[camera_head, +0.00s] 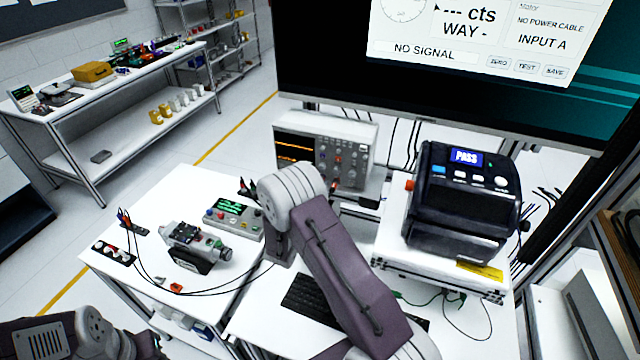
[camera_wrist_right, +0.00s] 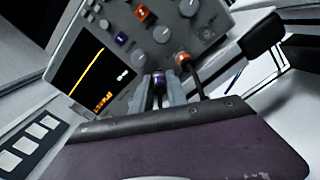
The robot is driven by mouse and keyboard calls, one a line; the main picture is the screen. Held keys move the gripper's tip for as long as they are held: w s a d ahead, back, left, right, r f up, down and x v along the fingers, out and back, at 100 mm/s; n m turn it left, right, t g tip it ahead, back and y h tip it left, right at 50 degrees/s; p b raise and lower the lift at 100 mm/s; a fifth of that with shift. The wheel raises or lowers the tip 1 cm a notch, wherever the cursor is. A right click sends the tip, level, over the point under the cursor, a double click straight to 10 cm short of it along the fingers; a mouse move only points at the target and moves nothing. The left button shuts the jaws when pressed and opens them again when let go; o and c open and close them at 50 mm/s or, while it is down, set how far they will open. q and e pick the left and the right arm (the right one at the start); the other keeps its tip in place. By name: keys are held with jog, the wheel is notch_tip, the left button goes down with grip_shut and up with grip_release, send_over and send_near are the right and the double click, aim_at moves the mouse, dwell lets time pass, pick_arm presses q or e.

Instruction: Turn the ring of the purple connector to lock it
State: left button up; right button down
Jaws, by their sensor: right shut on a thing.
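The purple connector (camera_wrist_right: 158,76) is small and sits between my right gripper's two fingertips (camera_wrist_right: 160,88) in the right wrist view, close to the front panel of the oscilloscope (camera_wrist_right: 125,55). A dark stem or cable runs down from it between the fingers. The right gripper is shut on it. Which way the ring is turned is too small to tell. In the head view my right arm hides the connector and the gripper, in front of the oscilloscope (camera_head: 350,140). My left arm shows at the lower left; its gripper is not in view.
A red-orange connector (camera_wrist_right: 182,58) with a black cable is plugged in just right of the right gripper. A black label printer (camera_head: 465,200) stands on the right. A servo motor (camera_head: 195,245), a small green-screen device (camera_head: 235,215) and a keyboard (camera_head: 305,295) lie on the table.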

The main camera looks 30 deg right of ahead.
jog(key=shift+m+b, duration=0.55)
jog(key=shift+m, duration=0.05)
dwell(0.6)
jog(key=shift+b, duration=0.4)
jog(key=c, duration=1.6)
grip_release()
jog(key=shift+b+v, duration=0.55)
jog(key=shift+v, duration=4.05)
